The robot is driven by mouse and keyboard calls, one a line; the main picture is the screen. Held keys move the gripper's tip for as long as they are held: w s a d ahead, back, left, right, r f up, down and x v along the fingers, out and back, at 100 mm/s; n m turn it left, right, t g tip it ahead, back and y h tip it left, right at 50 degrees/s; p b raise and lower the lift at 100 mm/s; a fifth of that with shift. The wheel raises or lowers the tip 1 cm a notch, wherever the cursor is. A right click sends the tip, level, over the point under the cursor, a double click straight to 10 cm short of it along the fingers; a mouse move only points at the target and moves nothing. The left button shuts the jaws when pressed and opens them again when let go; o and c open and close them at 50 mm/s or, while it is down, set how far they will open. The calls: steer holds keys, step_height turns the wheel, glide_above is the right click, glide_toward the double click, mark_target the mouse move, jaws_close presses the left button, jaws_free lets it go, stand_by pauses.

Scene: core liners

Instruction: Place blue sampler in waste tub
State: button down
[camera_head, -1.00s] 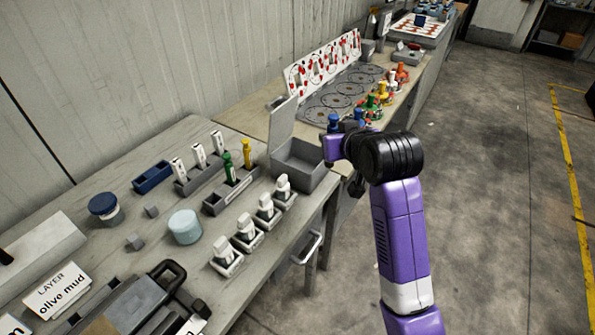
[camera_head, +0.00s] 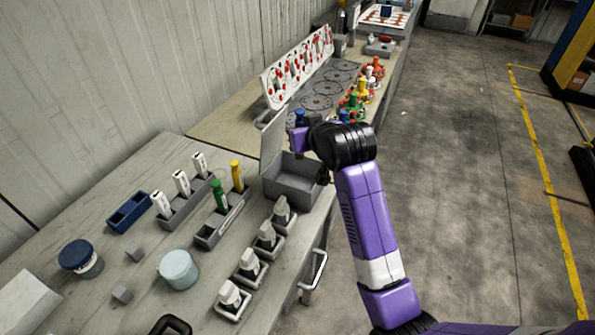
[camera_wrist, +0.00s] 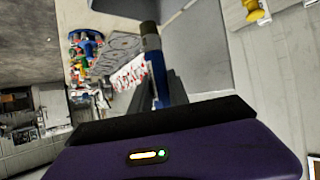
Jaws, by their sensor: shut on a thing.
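My gripper (camera_head: 300,138) is shut on the blue sampler (camera_head: 299,118), whose blue end sticks up above the jaws. In the wrist view the sampler (camera_wrist: 154,65) shows blue with a dark end, between the fingers. The gripper is over or just behind an open grey box with a raised lid (camera_head: 290,183), which looks like the waste tub. My arm hides part of the box's right side, and I cannot tell the exact height above it.
Grey racks on the near bench hold white samplers (camera_head: 181,183), a green one (camera_head: 219,194) and a yellow one (camera_head: 236,174). A blue-lidded jar (camera_head: 80,258) is at left. Coloured pieces (camera_head: 357,98) line the far bench.

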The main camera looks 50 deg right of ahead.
step_height(320, 180, down, 13)
steer(key=shift+f+p, duration=0.15)
steer(key=shift+p, duration=0.15)
steer(key=shift+f, duration=0.15)
steer(key=c, duration=1.3)
jaws_free()
steer(key=shift+o, duration=0.2)
steer(key=shift+r, duration=0.2)
steer(key=v, duration=1.2)
steer(key=shift+b, duration=0.45)
